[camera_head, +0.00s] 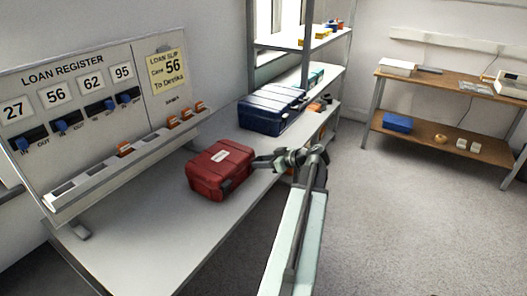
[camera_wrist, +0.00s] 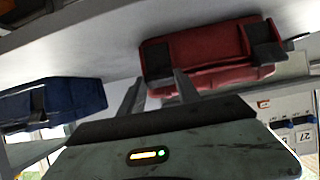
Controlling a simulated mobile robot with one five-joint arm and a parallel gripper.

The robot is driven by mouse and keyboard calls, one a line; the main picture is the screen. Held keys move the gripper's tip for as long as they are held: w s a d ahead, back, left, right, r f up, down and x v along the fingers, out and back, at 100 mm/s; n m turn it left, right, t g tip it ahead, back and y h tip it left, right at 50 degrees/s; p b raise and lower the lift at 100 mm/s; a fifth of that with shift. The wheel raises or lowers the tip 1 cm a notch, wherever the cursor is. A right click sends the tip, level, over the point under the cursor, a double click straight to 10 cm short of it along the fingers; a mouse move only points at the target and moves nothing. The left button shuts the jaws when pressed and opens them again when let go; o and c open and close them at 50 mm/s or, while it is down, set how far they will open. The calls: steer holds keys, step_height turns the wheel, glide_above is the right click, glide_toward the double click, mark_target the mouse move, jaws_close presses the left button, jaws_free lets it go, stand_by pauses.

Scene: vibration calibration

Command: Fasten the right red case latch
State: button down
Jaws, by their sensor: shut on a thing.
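The red case (camera_head: 208,172) stands closed on the grey bench, with a pale label on its lid. It also shows upside down in the wrist view (camera_wrist: 215,74). A dark latch (camera_wrist: 265,42) is on one end of its front. The right latch (camera_wrist: 156,60) is a dark patch at the other end, by my fingertips. My gripper (camera_head: 257,163) is at the case's right front corner. In the wrist view its two fingers (camera_wrist: 156,80) reach up to that latch and are shut on it. The exact contact is hard to see.
A dark blue case (camera_head: 268,112) stands on the bench behind the red case. The loan register board (camera_head: 75,75) stands along the left. A shelf rack (camera_head: 303,42) is at the back, and a wooden table (camera_head: 450,85) at the right. The floor in front is clear.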

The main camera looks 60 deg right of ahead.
steer(key=g+p, duration=0.1)
steer(key=p, duration=0.1)
steer(key=r+g+p, duration=0.1)
steer(key=p, duration=0.1)
steer(key=shift+w+r, duration=0.25)
steer(key=shift+w, duration=0.1)
steer(key=g+p, duration=0.2)
steer(key=shift+w+d+f+p, duration=0.1)
steer(key=shift+w+p, duration=0.15)
steer(key=shift+p, duration=0.05)
steer(key=c, duration=0.9)
jaws_free()
steer(key=shift+o, duration=0.2)
steer(key=p+v, duration=0.6)
steer(key=v, duration=0.1)
steer(key=shift+s+r, duration=0.15)
steer(key=shift+r, duration=0.2)
